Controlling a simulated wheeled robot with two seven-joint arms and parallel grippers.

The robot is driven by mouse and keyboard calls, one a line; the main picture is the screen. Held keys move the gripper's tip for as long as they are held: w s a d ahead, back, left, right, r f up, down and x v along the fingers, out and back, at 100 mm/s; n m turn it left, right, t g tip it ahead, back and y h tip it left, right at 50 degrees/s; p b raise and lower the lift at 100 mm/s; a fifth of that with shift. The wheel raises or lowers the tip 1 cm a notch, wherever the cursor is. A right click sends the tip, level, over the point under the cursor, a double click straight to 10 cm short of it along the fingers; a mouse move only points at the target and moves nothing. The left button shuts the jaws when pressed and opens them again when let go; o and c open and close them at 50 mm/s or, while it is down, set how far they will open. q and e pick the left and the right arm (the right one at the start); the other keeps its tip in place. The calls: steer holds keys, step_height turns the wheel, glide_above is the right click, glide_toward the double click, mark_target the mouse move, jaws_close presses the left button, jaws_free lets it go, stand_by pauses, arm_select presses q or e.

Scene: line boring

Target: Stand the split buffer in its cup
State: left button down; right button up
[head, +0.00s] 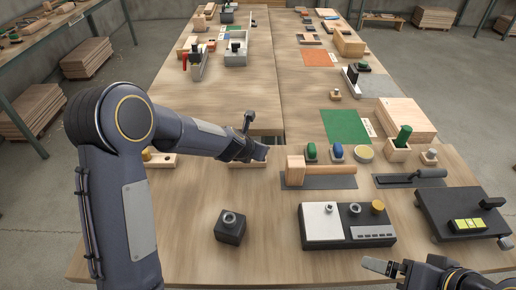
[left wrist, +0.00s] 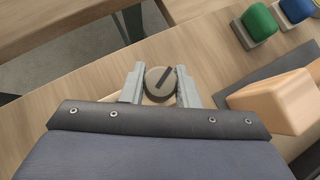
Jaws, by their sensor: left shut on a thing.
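My left gripper (head: 260,153) reaches in over the near table. In the left wrist view its two grey fingers (left wrist: 160,86) are shut on a round dark-grey piece with a dark slot across its top, likely the split buffer (left wrist: 160,82). Its lower part is hidden. A pale wooden block (head: 248,164) lies directly under the gripper; I cannot tell if the piece still touches it. A black block with a round metal-rimmed opening (head: 230,221), possibly the cup, stands nearer on the table. My right gripper (head: 384,267) is at the lower right, partly seen; its opening is unclear.
A wooden block on a dark mat (head: 318,181) lies right of the gripper, with green and blue-topped pieces (head: 337,153) behind it. A black and white console (head: 348,224) and a black device (head: 465,215) occupy the right. Bare table surrounds the black block.

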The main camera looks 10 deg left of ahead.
arm_select(q)
steer(key=shift+f+b, duration=0.6)
steer(key=shift+f, duration=0.1)
steer(key=c, duration=1)
jaws_free()
steer(key=shift+c, duration=0.2)
steer(key=p+v, duration=0.2)
steer(key=v, duration=0.6)
steer(key=shift+p, duration=0.4)
steer(key=shift+s+r, duration=0.1)
